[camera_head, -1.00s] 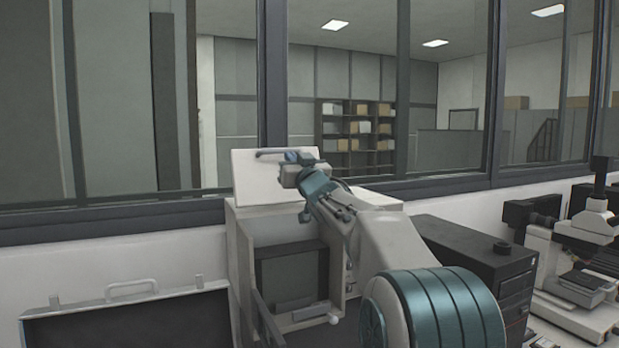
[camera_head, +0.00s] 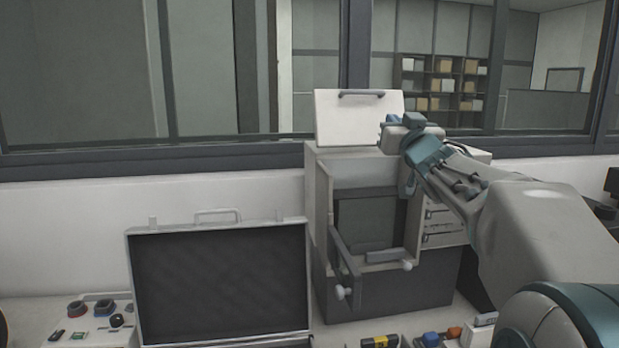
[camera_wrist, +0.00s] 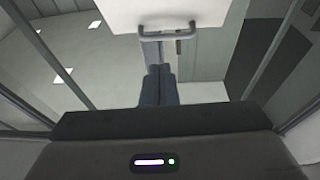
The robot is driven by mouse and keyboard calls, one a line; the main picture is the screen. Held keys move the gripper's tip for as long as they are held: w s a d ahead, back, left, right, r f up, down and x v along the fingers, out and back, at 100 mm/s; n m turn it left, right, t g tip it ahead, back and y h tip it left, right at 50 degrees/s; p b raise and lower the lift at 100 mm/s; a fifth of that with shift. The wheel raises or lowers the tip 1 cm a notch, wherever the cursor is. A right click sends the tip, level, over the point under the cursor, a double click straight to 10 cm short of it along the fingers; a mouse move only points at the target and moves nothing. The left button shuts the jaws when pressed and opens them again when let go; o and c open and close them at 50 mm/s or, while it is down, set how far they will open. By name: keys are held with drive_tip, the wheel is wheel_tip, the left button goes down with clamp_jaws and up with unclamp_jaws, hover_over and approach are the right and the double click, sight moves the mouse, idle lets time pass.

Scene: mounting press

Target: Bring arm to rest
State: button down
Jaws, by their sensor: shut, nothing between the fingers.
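My gripper (camera_head: 388,122) is at the upper right of the light grey press cabinet (camera_head: 325,215), just right of its raised white lid (camera_head: 350,118). In the wrist view my gripper's fingers (camera_wrist: 158,80) are together with nothing between them. The lid (camera_wrist: 160,14) and its grey handle (camera_wrist: 166,36) show beyond the fingertips. The fingers look apart from the handle. My arm stretches from the lower right of the head view to the cabinet's top. The cabinet's front is open and shows a dark inner chamber.
An open case (camera_head: 220,285) with a dark lining stands left of the cabinet. A control panel (camera_head: 95,318) with knobs is at the far lower left. Several small items, one a yellow and black block (camera_head: 380,342), lie at the front. A window runs behind the bench.

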drive_tip(key=s+a+f+m+g+h, duration=0.15)
drive_tip(key=s+f+g, duration=0.45)
drive_tip(key=s+f, duration=0.65)
drive_tip(key=s+a+f+g+h, duration=0.1)
drive_tip(key=s+a+f+g, duration=0.2)
drive_tip(key=s+f+g, duration=0.95)
drive_tip(key=s+a+f+y, duration=0.1)
drive_tip(key=s+a+f, duration=0.1)
drive_tip(key=s+f, duration=0.2)
drive_tip(key=s+a+f+n, duration=0.1)
drive_tip(key=s+f, duration=0.3)
drive_tip(key=f, duration=0.5)
drive_tip(key=shift+s+a+f+t+y, duration=0.3)
drive_tip(key=shift+a+f+t+y, duration=0.1)
drive_tip(key=shift+a, duration=0.35)
